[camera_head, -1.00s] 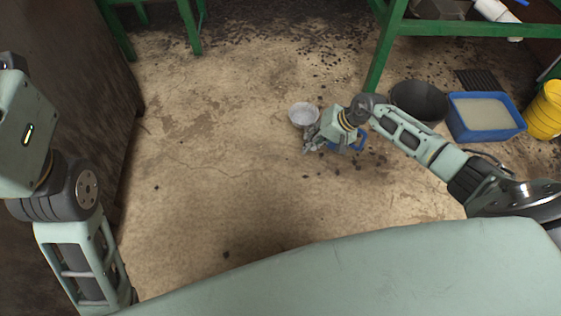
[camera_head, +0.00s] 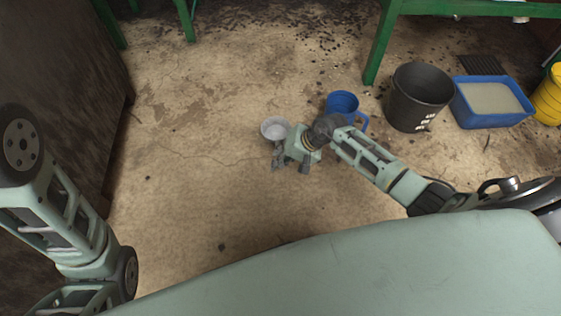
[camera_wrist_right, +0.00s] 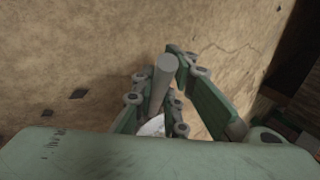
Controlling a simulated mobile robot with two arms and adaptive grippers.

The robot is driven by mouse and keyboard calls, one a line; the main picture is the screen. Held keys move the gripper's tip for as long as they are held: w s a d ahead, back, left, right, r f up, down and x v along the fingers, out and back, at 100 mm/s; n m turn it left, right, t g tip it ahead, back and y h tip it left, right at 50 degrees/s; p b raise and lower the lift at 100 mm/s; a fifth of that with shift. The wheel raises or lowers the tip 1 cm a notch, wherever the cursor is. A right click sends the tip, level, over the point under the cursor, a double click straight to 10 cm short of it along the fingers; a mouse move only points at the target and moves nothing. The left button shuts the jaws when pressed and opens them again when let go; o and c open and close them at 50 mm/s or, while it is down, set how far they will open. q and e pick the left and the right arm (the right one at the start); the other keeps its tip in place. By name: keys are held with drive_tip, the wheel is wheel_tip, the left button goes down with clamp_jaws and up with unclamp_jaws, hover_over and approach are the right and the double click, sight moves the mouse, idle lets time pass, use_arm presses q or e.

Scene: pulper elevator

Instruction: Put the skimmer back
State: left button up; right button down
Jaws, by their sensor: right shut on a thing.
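The skimmer shows as a pale round bowl (camera_head: 275,127) beside my right gripper (camera_head: 284,160), above the concrete floor. In the right wrist view, its grey rod-like handle (camera_wrist_right: 162,80) stands between the fingers of my right gripper (camera_wrist_right: 163,100), which is shut on it. Part of the white bowl (camera_wrist_right: 153,127) shows behind the fingers there. The gripper hides the rest of the skimmer. My left arm shows at the left edge of the head view, but its gripper is out of view.
A blue jug (camera_head: 343,103) stands just beyond my right wrist. A black bucket (camera_head: 417,110), a blue tub (camera_head: 462,112) of pale liquid and a yellow bucket (camera_head: 548,98) stand to the right. A green frame (camera_head: 381,45) is behind. The floor left of the gripper is clear.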

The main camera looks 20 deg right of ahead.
idle(0.3)
drive_tip(key=c, duration=2.2)
unclamp_jaws()
drive_tip(key=shift+f, duration=0.1)
drive_tip(key=o, duration=0.5)
drive_tip(key=shift+c, duration=0.2)
